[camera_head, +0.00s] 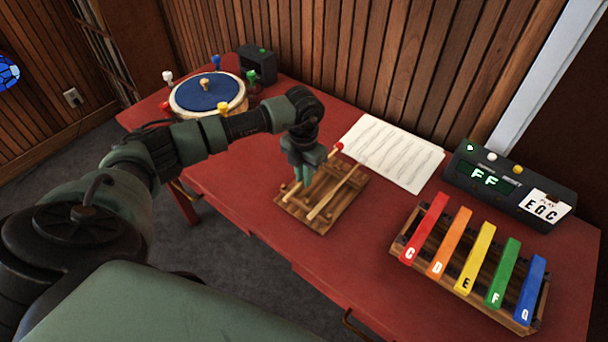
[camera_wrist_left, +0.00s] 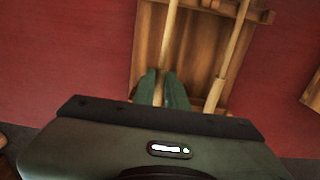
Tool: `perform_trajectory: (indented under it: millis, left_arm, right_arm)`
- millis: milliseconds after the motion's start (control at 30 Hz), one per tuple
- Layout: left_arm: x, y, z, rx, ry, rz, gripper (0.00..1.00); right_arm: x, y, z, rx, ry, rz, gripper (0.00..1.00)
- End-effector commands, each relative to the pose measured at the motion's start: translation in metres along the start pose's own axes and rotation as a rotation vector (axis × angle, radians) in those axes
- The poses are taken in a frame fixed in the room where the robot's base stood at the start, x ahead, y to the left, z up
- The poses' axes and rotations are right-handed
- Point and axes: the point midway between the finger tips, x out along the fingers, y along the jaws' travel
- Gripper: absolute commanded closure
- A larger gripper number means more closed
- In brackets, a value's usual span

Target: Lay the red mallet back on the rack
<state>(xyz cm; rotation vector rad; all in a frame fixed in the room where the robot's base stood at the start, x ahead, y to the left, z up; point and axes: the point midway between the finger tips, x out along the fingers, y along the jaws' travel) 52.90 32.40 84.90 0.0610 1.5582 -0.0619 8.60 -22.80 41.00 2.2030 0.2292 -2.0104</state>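The wooden rack (camera_head: 293,210) lies on the red table; it also shows in the left wrist view (camera_wrist_left: 144,40). The red mallet (camera_head: 338,147) has its red head at the rack's far end, and its handle runs back toward my left gripper (camera_head: 299,181). In the left wrist view, my left gripper's green fingers (camera_wrist_left: 163,88) are close together around the mallet's pale handle (camera_wrist_left: 170,40). Whether the handle rests on the rack or is just above it, I cannot tell. A second wooden stick (camera_head: 335,192) lies on the rack to the right. My right gripper is not in view.
A white sheet (camera_head: 390,152) lies behind the rack. A colored-bar xylophone (camera_head: 470,262) and a dark display box (camera_head: 510,185) stand to the right. A round blue-topped drum-like device (camera_head: 208,93) and a small dark box (camera_head: 257,66) stand at the back left.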

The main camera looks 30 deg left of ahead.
Motion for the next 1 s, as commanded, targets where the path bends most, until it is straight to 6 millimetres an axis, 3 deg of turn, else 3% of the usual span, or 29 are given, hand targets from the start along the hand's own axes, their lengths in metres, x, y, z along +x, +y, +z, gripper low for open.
perform_trajectory:
  millis: [33,100,467,800,1000]
  left_arm:
    - [0.000,0.000,0.000,0.000,0.000,0.000,0.74]
    - [0.000,0.000,0.000,0.000,0.000,0.000,0.62]
    - [-0.004,0.000,0.001,0.000,-0.002,0.000,0.62]
    - [-0.057,0.000,0.001,0.001,-0.004,0.000,0.62]
    - [-0.076,0.000,0.000,0.000,-0.001,0.000,0.62]
  right_arm:
    - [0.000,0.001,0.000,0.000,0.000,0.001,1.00]
    - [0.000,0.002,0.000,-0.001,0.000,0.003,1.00]
    - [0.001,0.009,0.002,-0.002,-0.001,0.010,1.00]
    - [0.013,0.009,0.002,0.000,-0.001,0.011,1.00]
    - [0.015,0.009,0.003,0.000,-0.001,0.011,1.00]
